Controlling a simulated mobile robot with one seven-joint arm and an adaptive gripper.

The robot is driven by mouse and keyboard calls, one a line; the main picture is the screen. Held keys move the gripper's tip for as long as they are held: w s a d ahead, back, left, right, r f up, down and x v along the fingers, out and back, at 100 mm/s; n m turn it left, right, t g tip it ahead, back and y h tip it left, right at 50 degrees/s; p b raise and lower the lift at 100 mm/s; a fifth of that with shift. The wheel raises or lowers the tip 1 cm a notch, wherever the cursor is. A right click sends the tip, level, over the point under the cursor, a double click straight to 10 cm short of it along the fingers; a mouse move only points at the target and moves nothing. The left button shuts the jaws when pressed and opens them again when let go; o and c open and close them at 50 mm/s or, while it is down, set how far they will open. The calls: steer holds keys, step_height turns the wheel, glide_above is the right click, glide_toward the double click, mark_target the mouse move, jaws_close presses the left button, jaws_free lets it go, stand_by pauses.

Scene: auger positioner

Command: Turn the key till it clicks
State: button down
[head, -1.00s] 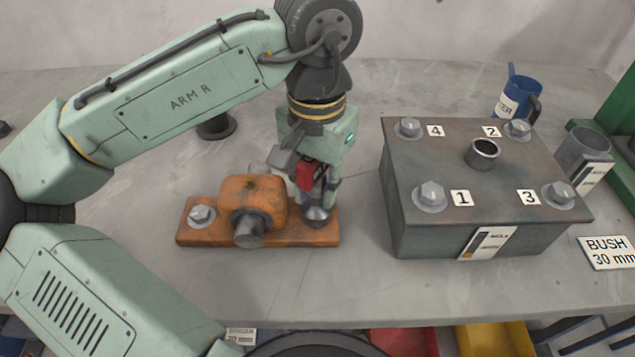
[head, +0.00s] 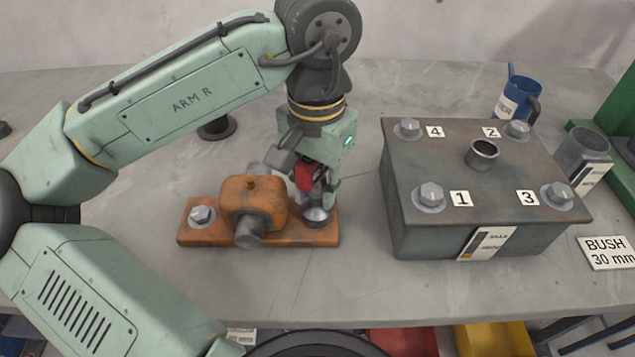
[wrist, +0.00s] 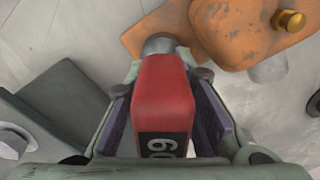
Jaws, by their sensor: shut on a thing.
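The key is a red block-like tool (wrist: 163,95) with a dark label reading what looks like 60. My gripper (head: 316,188) is shut on it, with purple finger pads on both sides in the wrist view. In the head view the red part (head: 305,178) shows between the fingers. The key's grey end (wrist: 160,43) points at the right end of the orange bearing block's base (head: 285,236). The right bolt (head: 317,214) is directly below the gripper and partly covered. I cannot tell how fully the key sits on it.
The left bolt (head: 201,215) and grey shaft (head: 249,235) are beside the gripper. A grey box (head: 440,239) with several numbered bolts stands to the right. The front bench strip is clear.

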steer(key=shift+m+p, duration=0.3)
steer(key=shift+m, duration=0.6)
steer(key=shift+r, duration=0.1)
steer(key=shift+m+p, duration=0.45)
steer(key=shift+m, duration=0.65)
steer(key=shift+m, duration=1.2)
